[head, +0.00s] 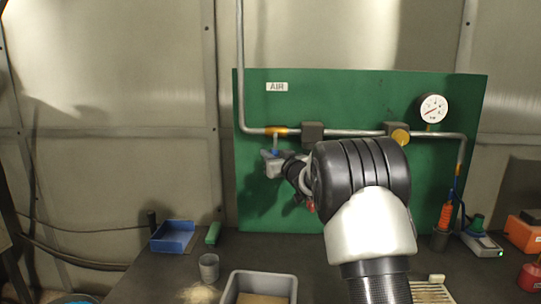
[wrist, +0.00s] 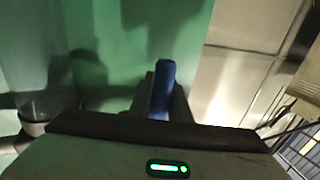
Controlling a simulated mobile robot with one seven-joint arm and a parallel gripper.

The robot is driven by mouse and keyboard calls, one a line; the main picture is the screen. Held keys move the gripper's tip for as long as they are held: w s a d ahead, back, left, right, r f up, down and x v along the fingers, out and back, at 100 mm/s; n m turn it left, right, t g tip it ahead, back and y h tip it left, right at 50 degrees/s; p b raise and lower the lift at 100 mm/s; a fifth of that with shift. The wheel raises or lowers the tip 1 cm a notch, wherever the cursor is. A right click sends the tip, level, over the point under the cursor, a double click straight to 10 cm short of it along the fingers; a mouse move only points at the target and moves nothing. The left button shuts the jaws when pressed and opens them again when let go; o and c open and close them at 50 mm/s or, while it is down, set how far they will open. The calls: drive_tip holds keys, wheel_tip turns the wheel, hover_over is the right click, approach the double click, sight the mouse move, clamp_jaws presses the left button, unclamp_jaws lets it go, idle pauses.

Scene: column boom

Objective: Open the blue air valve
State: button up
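The blue valve handle (head: 275,152) hangs below the brass valve body (head: 277,131) on the pipe, under the AIR label, at the upper left of the green panel. My gripper (head: 272,162) is at the handle, with my arm reaching in from the right. In the wrist view the blue handle (wrist: 162,88) stands upright between my two dark fingers (wrist: 165,103), which sit close against it on both sides. My gripper looks shut on it. The finger contact itself is partly hidden by the gripper's body.
A pressure gauge (head: 433,108) is at the panel's upper right. On the bench are a blue tray (head: 172,237), a grey cup (head: 209,267), a grey bin (head: 232,285) and an orange box (head: 524,233).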

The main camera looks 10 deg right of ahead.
clamp_jaws()
drive_tip(key=d+n+g+h+p, duration=0.1)
drive_tip(key=d+n+p, duration=0.1)
drive_tip(key=p, duration=0.1)
drive_tip(key=d+n+g+h+p, duration=0.1)
drive_tip(key=n+p, duration=0.1)
drive_tip(key=p, duration=0.1)
drive_tip(key=s+d+r+n+g+h+p, duration=0.1)
drive_tip(key=d+n+p, duration=0.1)
drive_tip(key=n+p, duration=0.1)
drive_tip(key=shift+s+d+p, duration=0.1)
drive_tip(key=shift+d+p, duration=0.2)
drive_tip(key=shift+p, duration=0.2)
drive_tip(key=shift+g, duration=0.3)
drive_tip(key=o, duration=0.7)
unclamp_jaws()
drive_tip(key=shift+o, duration=0.2)
